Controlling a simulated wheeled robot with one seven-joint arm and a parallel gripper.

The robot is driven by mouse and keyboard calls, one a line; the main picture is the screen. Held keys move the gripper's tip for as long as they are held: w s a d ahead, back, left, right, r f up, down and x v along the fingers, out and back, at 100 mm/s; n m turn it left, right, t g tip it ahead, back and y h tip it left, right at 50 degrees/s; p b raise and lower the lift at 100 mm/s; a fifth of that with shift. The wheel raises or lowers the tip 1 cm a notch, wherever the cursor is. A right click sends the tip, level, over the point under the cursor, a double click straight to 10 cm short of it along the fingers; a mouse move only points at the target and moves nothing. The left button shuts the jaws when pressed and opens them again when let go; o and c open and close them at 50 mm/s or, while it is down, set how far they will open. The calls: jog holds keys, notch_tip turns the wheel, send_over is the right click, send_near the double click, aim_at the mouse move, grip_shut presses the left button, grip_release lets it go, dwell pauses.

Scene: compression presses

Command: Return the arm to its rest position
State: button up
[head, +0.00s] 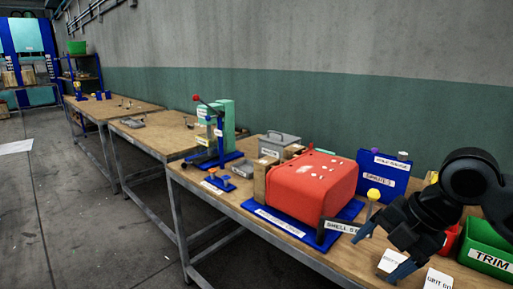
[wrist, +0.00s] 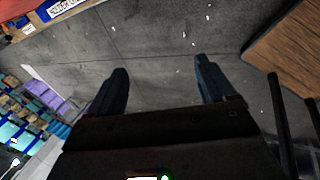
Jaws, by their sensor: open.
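My gripper (head: 382,252) is at the right of the head view, at the end of my black arm, over the front part of the near workbench (head: 215,203). Its two blue-tipped fingers are spread apart and point down and to the left. In the wrist view my gripper (wrist: 160,85) also shows, with both fingers well apart and only grey floor between them. Nothing is held.
A red rounded shell (head: 312,185) sits on a blue base beside my gripper, with a "SHELL" sign (head: 342,228) close to it. A green "TRIM" bin (head: 488,248) is at the far right. A lever press (head: 212,135) stands farther left.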

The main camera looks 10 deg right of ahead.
jog(key=w+a+r+m+t+y, duration=0.1)
jog(key=a+r+m+t+y, duration=0.2)
jog(key=a+m+t, duration=0.55)
jog(key=w+a+r+m+t+y, duration=0.1)
jog(key=a+r+m+t+y, duration=0.3)
jog(key=a, duration=0.9)
jog(key=s+d+f+m+h, duration=0.2)
jog(key=s+f+m+h, duration=0.4)
jog(key=s, duration=0.3)
jog(key=s+d+f+m+h, duration=0.2)
jog(key=s+f+m+h, duration=0.1)
jog(key=s+f+m, duration=0.5)
jog(key=s+d+n, duration=0.1)
jog(key=s+d, duration=0.3)
jog(key=s, duration=0.7)
jog(key=s+d+r+n+g+h, duration=0.1)
jog(key=s+d, duration=0.4)
jog(key=s, duration=0.5)
jog(key=shift+s+d, duration=0.15)
jog(key=shift+s, duration=0.2)
jog(key=shift+r, duration=0.1)
